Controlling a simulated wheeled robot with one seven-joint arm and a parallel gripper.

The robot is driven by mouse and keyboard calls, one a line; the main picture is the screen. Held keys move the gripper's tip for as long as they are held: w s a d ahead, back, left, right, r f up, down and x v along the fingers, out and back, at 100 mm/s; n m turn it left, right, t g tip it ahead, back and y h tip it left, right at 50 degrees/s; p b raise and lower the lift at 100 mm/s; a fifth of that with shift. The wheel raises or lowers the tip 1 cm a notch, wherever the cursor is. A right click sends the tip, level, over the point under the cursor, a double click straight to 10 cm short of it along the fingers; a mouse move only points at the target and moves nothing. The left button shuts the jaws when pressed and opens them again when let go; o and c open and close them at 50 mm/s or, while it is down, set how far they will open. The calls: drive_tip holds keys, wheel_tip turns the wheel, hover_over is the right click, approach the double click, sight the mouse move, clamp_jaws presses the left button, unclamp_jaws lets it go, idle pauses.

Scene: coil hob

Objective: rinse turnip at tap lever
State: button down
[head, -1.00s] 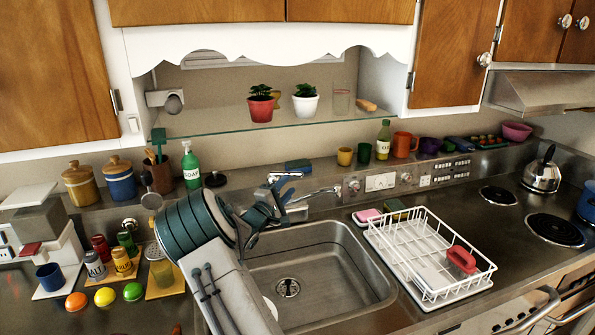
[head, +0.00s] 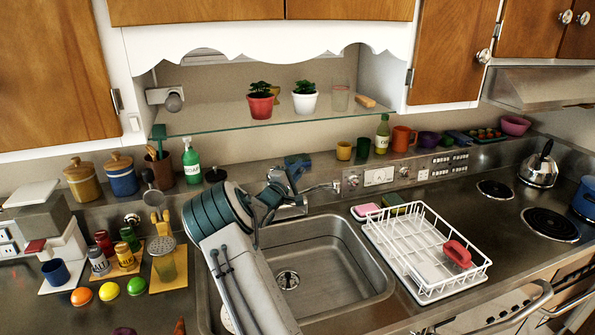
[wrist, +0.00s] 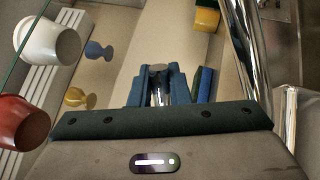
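My gripper (wrist: 158,92) is at the tap behind the sink, and its blue fingers stand apart in the wrist view. A chrome piece with a round grey end, likely the tap lever (wrist: 158,70), shows between or just beyond them; contact is unclear. The chrome tap (head: 322,189) is partly hidden by my gripper in the head view, with its spout reaching right over the basin. No turnip can be made out for certain. A pale rounded thing (head: 228,319) shows at the sink's left front, partly behind my arm.
The sink basin (head: 340,270) is right of my arm. A white dish rack (head: 408,237) holding a red-handled thing stands to its right. A glass shelf (head: 220,122) with potted plants hangs above.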

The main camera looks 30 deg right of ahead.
drive_tip(key=shift+b, duration=0.4)
drive_tip(key=shift+w+r+n+b, duration=0.1)
drive_tip(key=shift+n+b, duration=0.2)
drive_tip(key=shift+b, duration=0.05)
drive_tip(key=shift+a+r+n, duration=0.1)
drive_tip(key=shift+r+n, duration=0.2)
drive_tip(key=c, duration=1.4)
unclamp_jaws()
drive_tip(key=b+v, duration=0.4)
drive_tip(key=v, duration=0.9)
drive_tip(key=shift+s+a+f+b, duration=0.2)
drive_tip(key=shift+s+a+b, duration=0.1)
drive_tip(key=shift+b, duration=0.1)
drive_tip(key=shift+t, duration=0.4)
